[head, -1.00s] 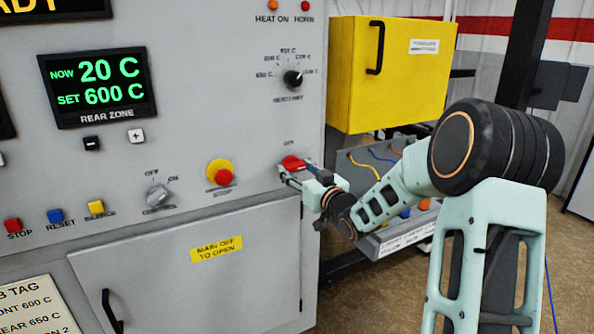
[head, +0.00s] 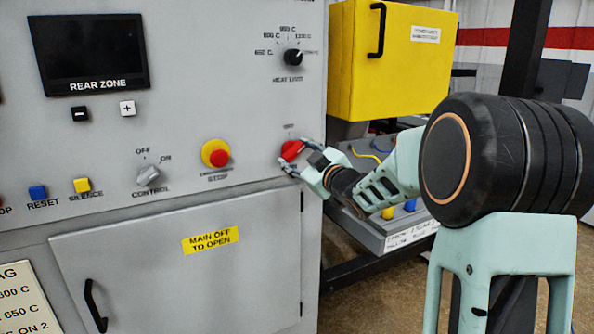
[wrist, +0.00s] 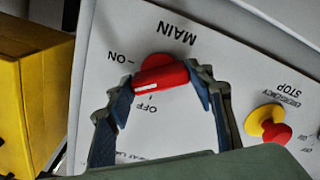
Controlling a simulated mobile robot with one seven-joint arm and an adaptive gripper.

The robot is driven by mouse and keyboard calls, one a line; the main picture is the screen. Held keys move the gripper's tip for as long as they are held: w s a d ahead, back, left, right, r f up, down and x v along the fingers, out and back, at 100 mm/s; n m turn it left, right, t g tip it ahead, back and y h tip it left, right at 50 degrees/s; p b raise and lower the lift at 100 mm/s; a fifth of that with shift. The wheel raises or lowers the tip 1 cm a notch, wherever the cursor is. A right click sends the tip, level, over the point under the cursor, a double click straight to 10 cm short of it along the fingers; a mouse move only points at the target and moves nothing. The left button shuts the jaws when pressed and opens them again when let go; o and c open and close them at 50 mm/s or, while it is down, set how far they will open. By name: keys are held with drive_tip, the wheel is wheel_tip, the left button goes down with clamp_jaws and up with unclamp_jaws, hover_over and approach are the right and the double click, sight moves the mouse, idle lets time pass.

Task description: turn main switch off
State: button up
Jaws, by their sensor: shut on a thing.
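The red main switch (head: 291,150) is on the grey panel, right of the emergency stop. In the wrist view its red handle (wrist: 162,77) lies between my fingers under the upside-down word MAIN. The handle's white-marked end points left, between the ON and OFF labels and slightly toward OFF. My gripper (head: 299,159) is shut on the switch handle, with one finger at each end of it. In the head view the fingers partly cover the switch and its lower label. The REAR ZONE display (head: 93,54) is dark.
The yellow-and-red emergency stop (head: 216,153) is left of my gripper and also shows in the wrist view (wrist: 268,124). The control knob (head: 148,176) is further left. A yellow box (head: 390,62) stands behind the panel's right edge. A grey cabinet door (head: 170,275) is below.

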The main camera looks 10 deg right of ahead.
drive_tip(key=n+b, duration=0.3)
drive_tip(key=b, duration=0.1)
drive_tip(key=n+b, duration=0.2)
drive_tip(key=shift+f+n, duration=0.25)
drive_tip(key=shift+n, duration=0.05)
drive_tip(key=n+b, duration=0.4)
drive_tip(key=n, duration=0.1)
drive_tip(key=shift+r, duration=0.15)
drive_tip(key=o, duration=1.2)
drive_tip(key=shift+r, duration=0.1)
drive_tip(key=shift+c, duration=0.2)
drive_tip(key=v, duration=1.2)
